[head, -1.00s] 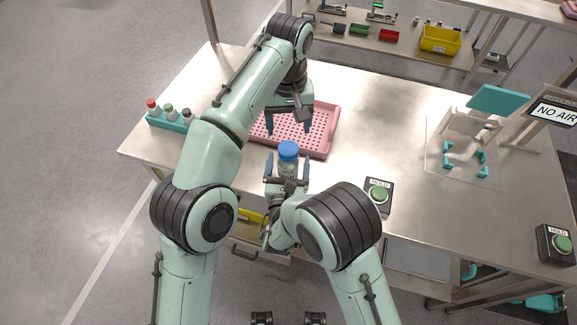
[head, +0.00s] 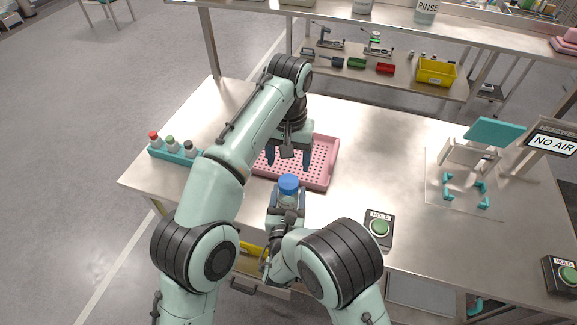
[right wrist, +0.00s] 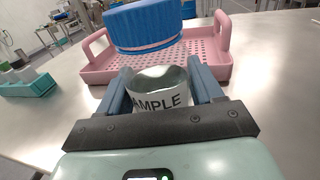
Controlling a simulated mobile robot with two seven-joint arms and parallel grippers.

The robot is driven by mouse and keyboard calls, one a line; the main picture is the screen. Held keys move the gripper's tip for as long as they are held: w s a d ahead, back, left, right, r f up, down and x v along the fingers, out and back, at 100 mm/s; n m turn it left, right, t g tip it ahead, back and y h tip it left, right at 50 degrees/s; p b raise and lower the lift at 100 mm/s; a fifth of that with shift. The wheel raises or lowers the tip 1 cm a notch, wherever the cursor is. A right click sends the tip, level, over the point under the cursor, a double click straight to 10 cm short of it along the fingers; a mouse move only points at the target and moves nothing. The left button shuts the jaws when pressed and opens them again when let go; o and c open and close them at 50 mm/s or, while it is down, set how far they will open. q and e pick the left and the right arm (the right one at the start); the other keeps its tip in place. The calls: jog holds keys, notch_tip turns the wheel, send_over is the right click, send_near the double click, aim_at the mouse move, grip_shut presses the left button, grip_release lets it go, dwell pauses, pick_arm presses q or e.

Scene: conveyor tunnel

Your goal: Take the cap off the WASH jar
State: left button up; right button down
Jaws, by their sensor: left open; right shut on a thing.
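A clear jar (head: 288,200) with a blue cap (head: 288,183) stands upright in my right gripper (head: 288,195), over the table's front part. In the right wrist view the fingers of my right gripper (right wrist: 158,76) are shut on its sides, and the visible label letters on the jar (right wrist: 165,100) read "AMPLE". The cap (right wrist: 145,25) is above the jar's shoulder there. My left gripper (head: 289,157) is open and empty, pointing down above the pink tray, just behind the cap and apart from it. I can read "WASH" on no jar.
The perforated pink tray (head: 326,174) lies behind the held jar. A teal rack (head: 173,152) with several small bottles is at left. A RINSE jar (head: 427,12) stands on the upper shelf. A HOLD button (head: 379,228) and a NO AIR sign (head: 554,141) are at right.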

aim_at(289, 181)
pick_arm(q)
jog(key=m, duration=0.8)
jog(key=shift+f+m, duration=0.1)
jog(key=shift+m, duration=0.2)
jog(key=m, duration=1.9)
jog(key=shift+f, duration=0.15)
notch_tip(289, 181, down, 7)
jog(key=shift+f, duration=0.2)
